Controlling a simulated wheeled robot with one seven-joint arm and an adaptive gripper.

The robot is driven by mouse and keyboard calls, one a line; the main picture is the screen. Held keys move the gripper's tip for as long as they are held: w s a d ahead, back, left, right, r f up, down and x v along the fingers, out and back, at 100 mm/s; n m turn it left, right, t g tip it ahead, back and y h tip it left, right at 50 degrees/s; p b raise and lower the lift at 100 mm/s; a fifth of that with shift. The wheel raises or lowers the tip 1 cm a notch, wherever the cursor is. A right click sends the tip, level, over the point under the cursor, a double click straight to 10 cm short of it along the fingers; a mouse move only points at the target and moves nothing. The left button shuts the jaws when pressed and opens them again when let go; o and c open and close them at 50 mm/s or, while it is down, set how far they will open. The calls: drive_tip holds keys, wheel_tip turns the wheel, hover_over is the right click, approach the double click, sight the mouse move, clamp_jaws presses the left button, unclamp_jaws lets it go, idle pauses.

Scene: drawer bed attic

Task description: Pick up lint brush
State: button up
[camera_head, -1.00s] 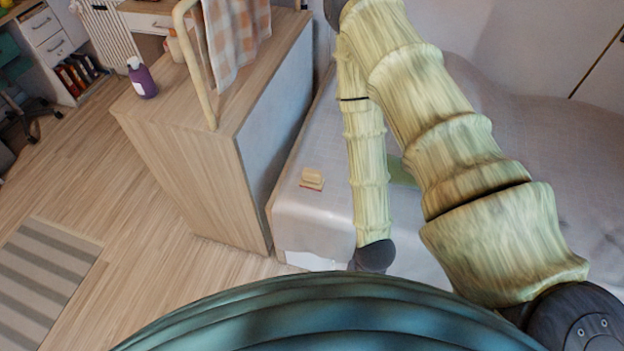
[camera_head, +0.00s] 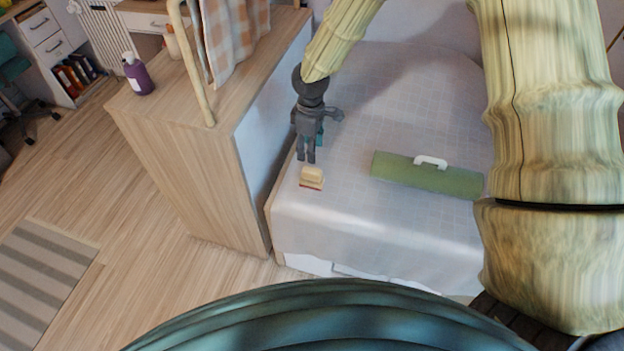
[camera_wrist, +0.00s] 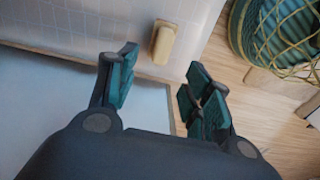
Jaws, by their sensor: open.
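The lint brush (camera_head: 312,176) is a small pale wooden block with a reddish lower edge. It lies on the white bed cover (camera_head: 380,222), near the bed's left edge. My gripper (camera_head: 307,160) is just behind and above it in the head view. In the wrist view the brush (camera_wrist: 163,42) shows beyond the fingertips, between the two fingers. My gripper (camera_wrist: 158,80) is open there and nothing is between its pads. The brush appears apart from the fingers.
A wooden cabinet (camera_head: 190,165) stands close along the bed's left side, with a purple bottle (camera_head: 138,76) on top. The bed between brush and green box is clear.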

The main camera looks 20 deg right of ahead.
sight(312, 170)
drive_tip(key=f, duration=0.5)
drive_tip(key=shift+w+d, duration=0.1)
drive_tip(key=shift+w, duration=0.1)
drive_tip(key=shift+s+f, duration=0.3)
drive_tip(key=shift+f, duration=0.35)
drive_tip(key=f, duration=0.4)
drive_tip(key=shift+s+d+p, duration=0.1)
drive_tip(key=shift+s+p, duration=0.1)
drive_tip(key=shift+p, duration=0.15)
clamp_jaws()
